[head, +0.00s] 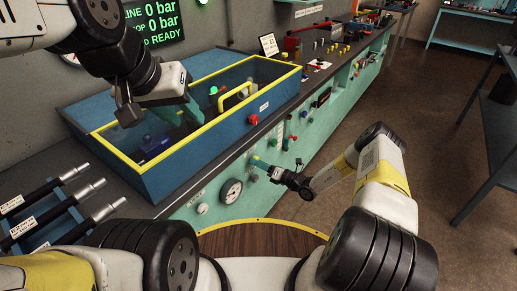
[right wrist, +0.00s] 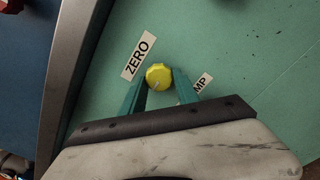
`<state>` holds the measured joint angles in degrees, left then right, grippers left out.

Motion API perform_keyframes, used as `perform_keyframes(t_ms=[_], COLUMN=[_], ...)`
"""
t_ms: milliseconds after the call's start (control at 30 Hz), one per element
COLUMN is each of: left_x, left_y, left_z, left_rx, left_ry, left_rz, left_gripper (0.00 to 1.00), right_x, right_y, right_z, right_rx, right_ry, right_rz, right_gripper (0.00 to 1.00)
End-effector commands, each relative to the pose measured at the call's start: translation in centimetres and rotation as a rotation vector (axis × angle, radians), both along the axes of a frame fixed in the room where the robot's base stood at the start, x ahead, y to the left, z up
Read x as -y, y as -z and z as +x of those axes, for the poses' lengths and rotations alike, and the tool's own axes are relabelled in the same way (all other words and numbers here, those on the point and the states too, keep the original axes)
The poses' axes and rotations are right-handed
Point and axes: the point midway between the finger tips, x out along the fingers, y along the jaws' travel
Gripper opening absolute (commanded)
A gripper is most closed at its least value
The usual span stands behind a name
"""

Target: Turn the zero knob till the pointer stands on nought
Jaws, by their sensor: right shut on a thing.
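The yellow zero knob (right wrist: 159,77) sits on the green panel beside a white ZERO label (right wrist: 138,57) in the right wrist view. A pale mark shows on its face. My right gripper (right wrist: 160,88) is shut on the knob, one teal finger on either side. In the head view my right gripper (head: 262,165) reaches the bench's green front, and the knob is hidden there. The round white gauge (head: 231,191) is just left below it; its pointer is too small to read. My left gripper (head: 178,116) hangs over the blue box, its teal fingers apart.
The blue box (head: 163,187) with a yellow rim stands on the bench. Several labelled hoses (head: 65,208) lie at the left. A second label (right wrist: 203,84) is partly covered by a finger. A wall screen (head: 155,22) reads 0 bar.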

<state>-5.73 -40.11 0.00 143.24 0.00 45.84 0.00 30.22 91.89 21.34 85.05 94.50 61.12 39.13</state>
Motion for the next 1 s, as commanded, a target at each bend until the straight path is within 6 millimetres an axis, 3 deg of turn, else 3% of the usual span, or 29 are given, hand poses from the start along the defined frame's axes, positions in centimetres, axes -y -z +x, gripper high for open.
perform_keyframes(t_ms=[1000], left_x=[0.0], left_y=[0.0], left_z=[0.0], left_rx=[0.0], left_ry=[0.0], left_rz=[0.0], left_gripper=[0.36], right_x=[0.3], right_y=[0.19], right_z=[0.23], right_rx=[0.628], right_ry=[0.002], right_rz=[-0.46], right_gripper=[0.0])
